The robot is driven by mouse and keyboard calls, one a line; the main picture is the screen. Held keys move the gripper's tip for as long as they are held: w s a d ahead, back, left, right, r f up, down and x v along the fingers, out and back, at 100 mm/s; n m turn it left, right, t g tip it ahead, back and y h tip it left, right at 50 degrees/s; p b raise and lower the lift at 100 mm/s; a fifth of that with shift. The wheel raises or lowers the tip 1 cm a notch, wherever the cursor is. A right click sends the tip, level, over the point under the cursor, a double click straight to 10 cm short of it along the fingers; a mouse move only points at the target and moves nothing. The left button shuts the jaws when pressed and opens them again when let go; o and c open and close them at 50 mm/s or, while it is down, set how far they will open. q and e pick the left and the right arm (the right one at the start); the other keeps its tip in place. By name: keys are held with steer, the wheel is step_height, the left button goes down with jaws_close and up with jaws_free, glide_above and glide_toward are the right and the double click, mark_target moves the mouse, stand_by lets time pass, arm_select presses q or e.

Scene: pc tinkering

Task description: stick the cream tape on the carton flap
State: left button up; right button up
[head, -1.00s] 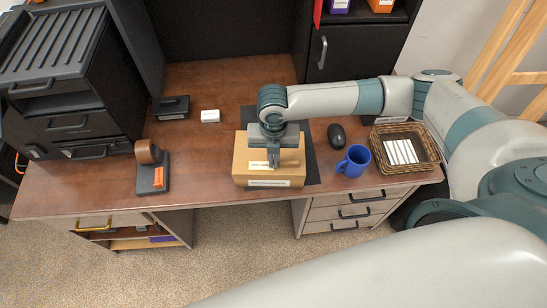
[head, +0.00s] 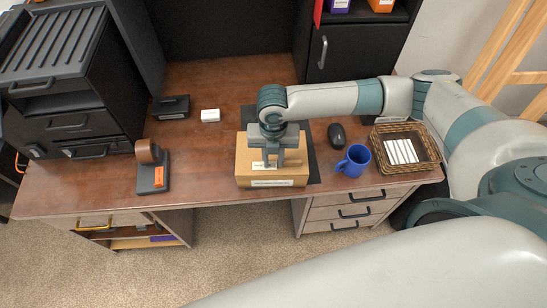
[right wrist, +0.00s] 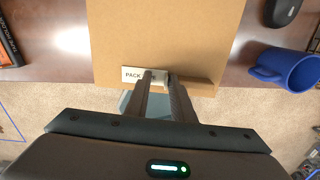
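The brown carton (head: 246,151) stands on the desk with its top facing up. A cream strip with dark print, which I take for the cream tape (head: 258,164), lies at the near edge of the carton top. It also shows in the right wrist view (right wrist: 132,74), reading "PACK", partly hidden by the fingers. My right gripper (head: 274,165) points down at this edge, its fingers slightly apart around the strip's right part. In the right wrist view the gripper (right wrist: 159,75) shows a narrow gap. Contact with the strip cannot be told. My left gripper is not in view.
A white label (head: 271,184) is on the carton's front. A blue mug (head: 354,162), a black mouse (head: 337,135) and a wicker basket (head: 425,144) stand right.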

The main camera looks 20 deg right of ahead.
mark_target(273, 165)
steer(key=shift+d+r, duration=0.1)
steer(key=shift+w+r, duration=0.15)
steer(key=shift+r, duration=0.4)
step_height(273, 165, up, 16)
steer(key=b, duration=0.4)
stand_by(0.4)
